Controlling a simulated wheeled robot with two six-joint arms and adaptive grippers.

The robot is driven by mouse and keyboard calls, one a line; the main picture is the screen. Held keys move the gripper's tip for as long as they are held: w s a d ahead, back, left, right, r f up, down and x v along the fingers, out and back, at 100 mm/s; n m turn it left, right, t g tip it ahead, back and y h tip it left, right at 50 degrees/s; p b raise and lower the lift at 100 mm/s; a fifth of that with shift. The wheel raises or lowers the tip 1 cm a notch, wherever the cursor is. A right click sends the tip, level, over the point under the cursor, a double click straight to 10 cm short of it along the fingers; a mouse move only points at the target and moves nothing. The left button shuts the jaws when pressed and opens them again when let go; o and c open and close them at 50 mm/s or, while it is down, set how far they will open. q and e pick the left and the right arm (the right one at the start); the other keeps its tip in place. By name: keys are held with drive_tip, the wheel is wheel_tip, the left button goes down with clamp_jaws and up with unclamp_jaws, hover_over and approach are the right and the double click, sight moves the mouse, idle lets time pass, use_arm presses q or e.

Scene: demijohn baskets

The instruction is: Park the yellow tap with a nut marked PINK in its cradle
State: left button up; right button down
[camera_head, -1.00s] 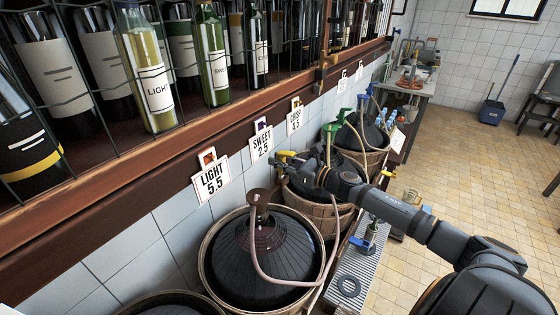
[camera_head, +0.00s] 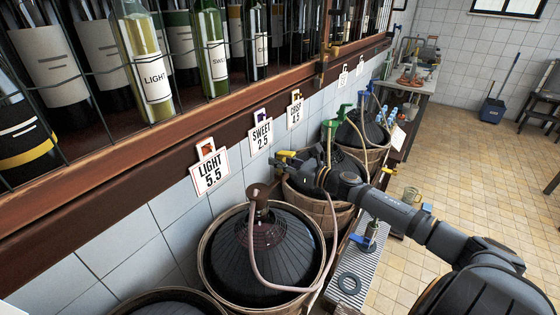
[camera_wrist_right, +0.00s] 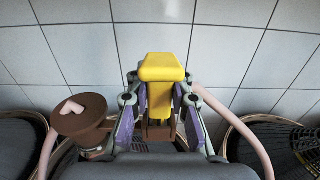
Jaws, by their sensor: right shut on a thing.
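My left gripper is not in view.
A green tap (camera_head: 329,128) is farther back. A metal bench (camera_head: 359,262) holds a blue tap (camera_head: 372,229) and a dark ring (camera_head: 349,283). The bottle shelf (camera_head: 160,120) overhangs the wall.

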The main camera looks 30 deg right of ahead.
drive_tip(key=shift+f+b, duration=0.6)
drive_tip(key=shift+f, duration=0.2)
drive_tip(key=shift+f, duration=0.15)
drive_tip(key=shift+f, duration=0.1)
drive_tip(key=c, duration=1.1)
unclamp_jaws()
